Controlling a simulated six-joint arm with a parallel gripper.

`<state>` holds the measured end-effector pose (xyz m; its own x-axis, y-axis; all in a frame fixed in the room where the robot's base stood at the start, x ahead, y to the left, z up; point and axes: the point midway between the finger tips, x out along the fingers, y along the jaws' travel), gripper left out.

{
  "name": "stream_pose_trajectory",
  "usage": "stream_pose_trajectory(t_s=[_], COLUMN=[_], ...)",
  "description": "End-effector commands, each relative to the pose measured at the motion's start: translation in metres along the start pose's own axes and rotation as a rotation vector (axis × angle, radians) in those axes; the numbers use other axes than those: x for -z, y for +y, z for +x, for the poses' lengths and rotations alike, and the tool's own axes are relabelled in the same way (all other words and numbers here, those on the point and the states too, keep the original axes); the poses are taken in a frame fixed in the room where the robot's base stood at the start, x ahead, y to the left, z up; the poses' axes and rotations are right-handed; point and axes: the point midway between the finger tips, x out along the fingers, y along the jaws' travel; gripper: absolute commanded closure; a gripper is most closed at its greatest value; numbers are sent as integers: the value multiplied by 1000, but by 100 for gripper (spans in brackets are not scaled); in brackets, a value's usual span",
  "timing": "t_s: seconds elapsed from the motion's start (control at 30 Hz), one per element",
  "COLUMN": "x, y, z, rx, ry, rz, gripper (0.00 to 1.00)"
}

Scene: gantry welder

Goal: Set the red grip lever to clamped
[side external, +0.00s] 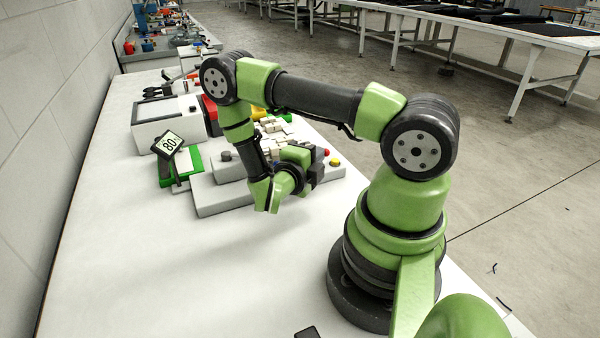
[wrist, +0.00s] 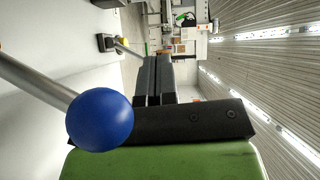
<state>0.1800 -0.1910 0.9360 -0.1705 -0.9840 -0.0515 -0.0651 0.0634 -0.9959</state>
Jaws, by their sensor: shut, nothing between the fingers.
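The grey machine base (side external: 225,195) stands on the white bench beyond my arm. A small red knob (side external: 327,152) shows just past my gripper (side external: 318,172) in the side view; its lever is hidden, so its setting cannot be told. A yellow knob (side external: 335,162) sits beside it. In the wrist view my gripper (wrist: 160,60) is shut and empty. A large blue ball on a grey rod (wrist: 98,120) is close to the camera, left of the fingers. A yellow ball lever (wrist: 122,42) is further off. No red lever is clear in the wrist view.
A white box (side external: 165,118) and a red bin (side external: 210,110) are behind. The bench (side external: 190,270) is clear in front. The blue ball and rod are close beside my gripper.

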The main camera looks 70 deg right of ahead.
Motion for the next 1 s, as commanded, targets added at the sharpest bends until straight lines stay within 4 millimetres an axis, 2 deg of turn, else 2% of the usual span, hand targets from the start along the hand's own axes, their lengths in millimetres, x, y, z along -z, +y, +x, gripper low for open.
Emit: stream_pose_trajectory(t_s=[0.6,0.8,1.0], x=[-1,0,0], y=[3,4,4], z=[-114,-131,-133], rx=[-2,-1,-1], ry=[-7,-3,0], rz=[3,1,1], gripper=[100,100,100])
